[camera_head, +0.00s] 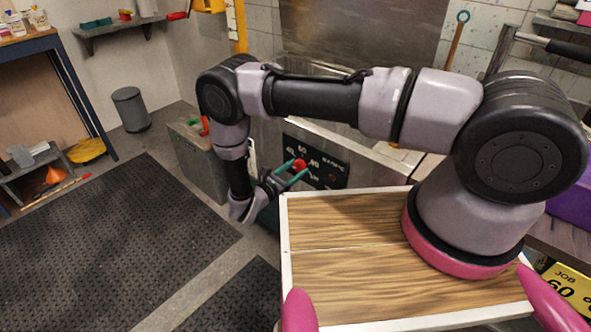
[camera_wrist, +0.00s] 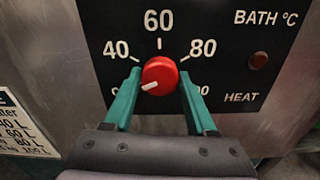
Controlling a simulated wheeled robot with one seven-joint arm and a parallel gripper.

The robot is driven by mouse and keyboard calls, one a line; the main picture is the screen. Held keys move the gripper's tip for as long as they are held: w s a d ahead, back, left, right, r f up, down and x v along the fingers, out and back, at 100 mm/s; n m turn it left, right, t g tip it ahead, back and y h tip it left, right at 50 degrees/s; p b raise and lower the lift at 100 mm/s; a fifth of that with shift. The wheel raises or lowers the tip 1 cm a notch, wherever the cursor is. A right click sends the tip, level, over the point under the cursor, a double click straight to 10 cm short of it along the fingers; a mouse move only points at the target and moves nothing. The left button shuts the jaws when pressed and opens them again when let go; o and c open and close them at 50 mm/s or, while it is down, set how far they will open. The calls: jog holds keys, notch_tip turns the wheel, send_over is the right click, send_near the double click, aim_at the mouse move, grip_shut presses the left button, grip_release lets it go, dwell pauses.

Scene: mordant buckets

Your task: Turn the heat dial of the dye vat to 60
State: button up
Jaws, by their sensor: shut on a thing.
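The red heat dial (camera_wrist: 158,76) sits on the black panel (camera_wrist: 225,45) of the steel dye vat, under the words BATH °C. Its white mark points down and left, below the 40 and well away from the 60 at the top. My gripper (camera_wrist: 160,78) has one teal finger on each side of the dial and is shut on it. The fingers partly cover the lowest and highest scale numbers. In the head view, the dial (camera_head: 299,164) shows between the fingertips, on the front of the vat (camera_head: 357,149).
A dark lamp (camera_wrist: 258,60) sits right of the scale, above the word HEAT. A grey cabinet (camera_head: 199,160) stands left of the vat. Black mats (camera_head: 110,235) cover the open floor at left, with a grey bin (camera_head: 130,110) by the wall.

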jog(key=m, duration=1.1)
jog(key=shift+m, duration=0.3)
jog(key=m, duration=1)
jog(key=shift+m, duration=0.4)
jog(key=o, duration=1.4)
jog(key=shift+s+a, duration=0.1)
